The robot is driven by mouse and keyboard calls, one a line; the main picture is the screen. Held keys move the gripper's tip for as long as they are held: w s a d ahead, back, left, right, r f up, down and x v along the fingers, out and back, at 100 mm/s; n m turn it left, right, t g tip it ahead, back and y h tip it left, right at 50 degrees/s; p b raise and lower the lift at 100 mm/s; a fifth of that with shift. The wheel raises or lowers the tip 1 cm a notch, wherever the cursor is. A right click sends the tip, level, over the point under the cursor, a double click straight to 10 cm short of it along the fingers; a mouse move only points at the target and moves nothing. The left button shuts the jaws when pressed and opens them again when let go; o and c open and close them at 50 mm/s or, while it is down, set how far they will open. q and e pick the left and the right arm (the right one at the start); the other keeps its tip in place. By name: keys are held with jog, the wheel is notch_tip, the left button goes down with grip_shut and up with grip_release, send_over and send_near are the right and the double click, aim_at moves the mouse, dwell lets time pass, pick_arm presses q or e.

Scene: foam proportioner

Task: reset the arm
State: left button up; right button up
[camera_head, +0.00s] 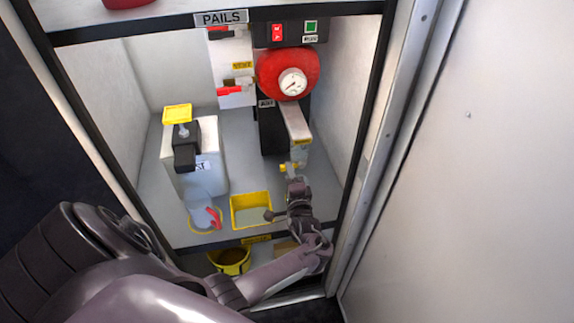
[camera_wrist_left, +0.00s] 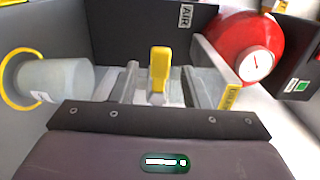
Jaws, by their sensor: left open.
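My left arm comes in from the lower left and reaches into the cabinet. Its gripper (camera_head: 297,187) is just below a yellow lever (camera_head: 289,167) under the grey spout of the red-domed unit (camera_head: 283,74). In the left wrist view the two fingers of my left gripper (camera_wrist_left: 160,88) stand apart, with the yellow lever (camera_wrist_left: 159,68) showing between them. The jaws are open; whether a finger touches the lever I cannot tell. The red dome with its gauge also shows in the left wrist view (camera_wrist_left: 240,50). My right gripper is not in view.
A white jug with a yellow-topped pump (camera_head: 200,150) stands at the left. A clear container (camera_head: 203,210) and a yellow tray (camera_head: 250,210) are on the shelf left of my gripper. A yellow bucket (camera_head: 231,260) is below. The cabinet's right wall (camera_head: 337,105) is close to my gripper.

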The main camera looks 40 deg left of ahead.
pick_arm(q)
jog(key=v, duration=0.2)
jog(key=shift+s+d, duration=0.2)
jog(key=shift+d, duration=0.05)
jog(key=shift+f, duration=0.1)
